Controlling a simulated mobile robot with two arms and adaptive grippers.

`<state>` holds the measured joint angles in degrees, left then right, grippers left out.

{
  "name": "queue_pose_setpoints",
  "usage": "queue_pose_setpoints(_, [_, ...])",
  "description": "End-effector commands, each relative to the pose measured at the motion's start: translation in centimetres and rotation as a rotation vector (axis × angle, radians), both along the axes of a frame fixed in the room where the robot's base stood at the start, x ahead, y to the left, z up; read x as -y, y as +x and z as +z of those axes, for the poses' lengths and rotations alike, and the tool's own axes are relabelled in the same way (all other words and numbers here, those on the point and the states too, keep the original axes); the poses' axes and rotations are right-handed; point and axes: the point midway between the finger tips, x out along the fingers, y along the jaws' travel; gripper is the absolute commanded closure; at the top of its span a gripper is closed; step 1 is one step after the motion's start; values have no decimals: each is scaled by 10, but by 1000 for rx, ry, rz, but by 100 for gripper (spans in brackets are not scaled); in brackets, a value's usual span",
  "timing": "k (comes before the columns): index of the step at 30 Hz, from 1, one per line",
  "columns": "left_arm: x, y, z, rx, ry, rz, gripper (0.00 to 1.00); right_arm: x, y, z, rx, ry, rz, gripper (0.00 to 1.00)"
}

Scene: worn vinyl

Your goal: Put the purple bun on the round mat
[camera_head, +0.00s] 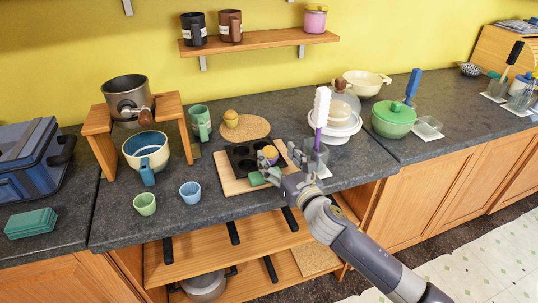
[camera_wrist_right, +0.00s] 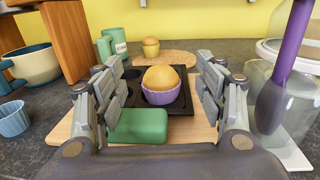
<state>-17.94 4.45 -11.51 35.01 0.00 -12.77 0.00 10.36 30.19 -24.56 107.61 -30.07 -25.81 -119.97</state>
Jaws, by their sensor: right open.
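The purple bun (camera_head: 270,153), a golden top in a purple cup, sits in the right part of a dark muffin tin (camera_head: 240,164). In the right wrist view the bun (camera_wrist_right: 161,95) shows between and beyond my fingers. My right gripper (camera_head: 280,168) is open and empty, at the tin's front right, with a finger on either side of the bun's line. The round mat (camera_head: 262,127) is a flat cork disc behind the tin. Another golden bun (camera_head: 231,118) stands on its left part. My left gripper is not in view.
The tin rests on a wooden board (camera_head: 229,187). A green block (camera_wrist_right: 138,126) lies at the tin's front edge, close to my left-hand finger. A clear container with a purple-handled brush (camera_head: 321,110) stands close on the right. The mat's right part is clear.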

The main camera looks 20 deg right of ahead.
Motion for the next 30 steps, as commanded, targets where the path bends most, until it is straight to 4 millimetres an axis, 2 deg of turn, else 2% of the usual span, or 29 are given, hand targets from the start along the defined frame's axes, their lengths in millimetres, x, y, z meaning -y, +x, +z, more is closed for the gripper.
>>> queue_pose_setpoints(5, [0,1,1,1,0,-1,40,-2,9,-1,0,2,0,36])
queue_pose_setpoints(14, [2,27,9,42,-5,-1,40,-6,44,-6,1,2,-1,36])
queue_pose_setpoints(18, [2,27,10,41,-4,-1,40,-8,54,-7,1,2,0,36])
queue_pose_setpoints(26, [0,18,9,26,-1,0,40,-8,55,-8,0,1,1,36])
queue_pose_setpoints(29, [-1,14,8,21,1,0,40,-8,55,-8,0,1,1,54])
queue_pose_setpoints(30, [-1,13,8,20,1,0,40,-8,55,-8,0,1,1,63])
